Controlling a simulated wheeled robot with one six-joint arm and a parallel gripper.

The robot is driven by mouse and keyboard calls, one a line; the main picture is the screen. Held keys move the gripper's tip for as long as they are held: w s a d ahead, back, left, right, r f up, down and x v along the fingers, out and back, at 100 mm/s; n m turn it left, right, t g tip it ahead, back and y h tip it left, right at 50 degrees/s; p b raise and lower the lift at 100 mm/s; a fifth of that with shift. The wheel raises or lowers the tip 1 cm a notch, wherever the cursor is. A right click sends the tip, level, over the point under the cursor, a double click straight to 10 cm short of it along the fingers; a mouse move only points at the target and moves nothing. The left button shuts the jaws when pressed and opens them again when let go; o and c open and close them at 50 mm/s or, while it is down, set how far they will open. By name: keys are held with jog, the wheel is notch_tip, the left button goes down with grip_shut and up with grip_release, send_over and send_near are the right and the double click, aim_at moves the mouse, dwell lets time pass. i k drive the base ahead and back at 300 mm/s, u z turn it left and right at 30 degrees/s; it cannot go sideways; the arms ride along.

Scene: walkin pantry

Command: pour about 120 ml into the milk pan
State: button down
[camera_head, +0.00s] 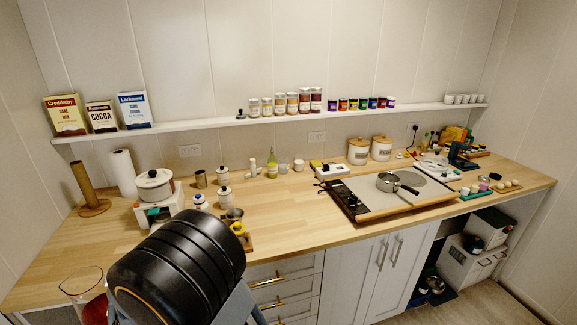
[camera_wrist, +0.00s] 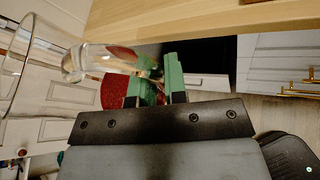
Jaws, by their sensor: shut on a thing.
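The milk pan (camera_head: 388,182) is a small metal pan with a dark handle, standing on the hob at the right of the counter. A clear glass vessel (camera_head: 82,283) is at the lower left in the head view, off the counter's front edge. It also shows at the left of the wrist view (camera_wrist: 45,70). My gripper (camera_wrist: 155,85) has green fingers and is shut on part of this glass vessel. Red shows behind or through the glass; I cannot tell whether it is contents. My gripper is far from the pan; my dark arm hides it in the head view.
The wooden counter (camera_head: 290,215) has clear room in the middle. A white pot (camera_head: 154,185), canisters and a paper towel roll (camera_head: 124,173) stand at the left. A bottle (camera_head: 272,163) stands at the back. A shelf (camera_head: 280,118) with jars and boxes runs above. Drawers are below.

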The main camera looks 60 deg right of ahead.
aim_at(397, 186)
jog(key=u, duration=1.5)
jog(key=k, duration=1.85)
jog(key=z, duration=1.85)
